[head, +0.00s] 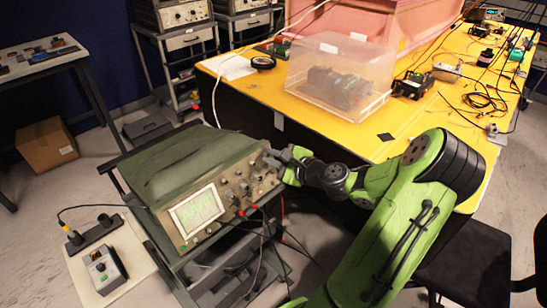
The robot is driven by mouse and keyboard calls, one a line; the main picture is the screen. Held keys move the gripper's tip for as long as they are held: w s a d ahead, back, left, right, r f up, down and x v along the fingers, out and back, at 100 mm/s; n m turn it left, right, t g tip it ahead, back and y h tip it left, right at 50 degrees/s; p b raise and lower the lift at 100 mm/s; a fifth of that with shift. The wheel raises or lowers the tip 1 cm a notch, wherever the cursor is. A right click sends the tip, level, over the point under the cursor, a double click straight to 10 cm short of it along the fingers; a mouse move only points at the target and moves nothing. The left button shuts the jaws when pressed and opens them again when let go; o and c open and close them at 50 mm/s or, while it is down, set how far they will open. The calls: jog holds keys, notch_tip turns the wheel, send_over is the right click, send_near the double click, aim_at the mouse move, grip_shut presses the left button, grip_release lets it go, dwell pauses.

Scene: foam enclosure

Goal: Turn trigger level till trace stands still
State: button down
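A green-grey oscilloscope (204,172) stands on a dark cart at the centre left. Its lit screen (196,209) faces the front and shows a pale green trace pattern, too small to tell if it moves. Several knobs (240,185) sit on the panel right of the screen. My gripper (272,161) is at the upper right end of this panel, at or very near a knob there. The fingertips and that knob are too small and partly hidden, so I cannot tell which knob it is or whether the fingers are closed on it.
Cables hang from the panel's lower edge over the cart (225,270). A yellow table (395,130) with a clear plastic box (338,75) stands behind my arm. A small control box (104,270) lies on a board at lower left. A black chair (470,250) is at lower right.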

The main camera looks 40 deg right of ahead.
jog(key=shift+p, duration=0.5)
jog(key=shift+a+r+m+p, duration=0.1)
jog(key=shift+r+m+p, duration=0.1)
jog(key=shift+m+p, duration=0.7)
jog(key=m+p, duration=0.2)
jog(key=p, duration=0.2)
jog(key=m+p, duration=0.6)
jog(key=p, duration=0.3)
jog(key=shift+m+h, duration=0.3)
jog(key=shift+m, duration=0.1)
jog(key=m+p, duration=0.4)
jog(key=shift+m+p, duration=0.3)
jog(key=m+p, duration=0.1)
jog(key=m, duration=0.1)
jog(key=m+p, duration=0.2)
jog(key=shift+f+m, duration=0.2)
jog(key=shift+m, duration=0.2)
jog(key=c, duration=1.4)
grip_release()
